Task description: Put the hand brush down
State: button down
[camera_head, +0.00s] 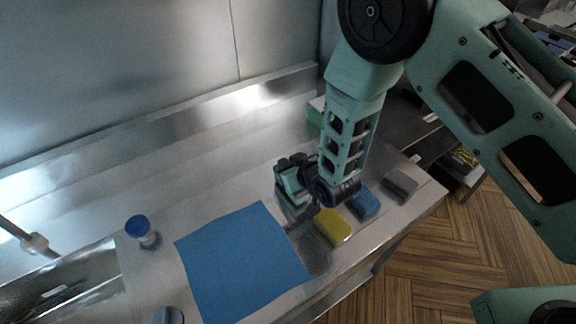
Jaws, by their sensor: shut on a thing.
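My gripper (297,207) is over the steel counter, just off the upper right corner of the blue mat (243,262) and left of the yellow sponge. It is shut on the hand brush, which is mostly hidden by the gripper and wrist. I cannot make out the brush's shape or tilt, or whether it touches the counter. A dark patch shows on the counter below the gripper, between the mat and the yellow sponge.
A yellow sponge (333,228), a blue sponge (364,203) and a grey block (400,184) line the counter's right side. A blue-capped container (139,229) stands left of the mat. A sink (75,285) with a faucet (33,242) is at far left. The counter behind the mat is clear.

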jog(key=shift+f, duration=0.45)
jog(key=shift+f, duration=0.25)
jog(key=c, duration=1.1)
grip_release()
jog(key=shift+r, duration=0.1)
jog(key=shift+c, duration=0.2)
jog(key=shift+r, duration=0.1)
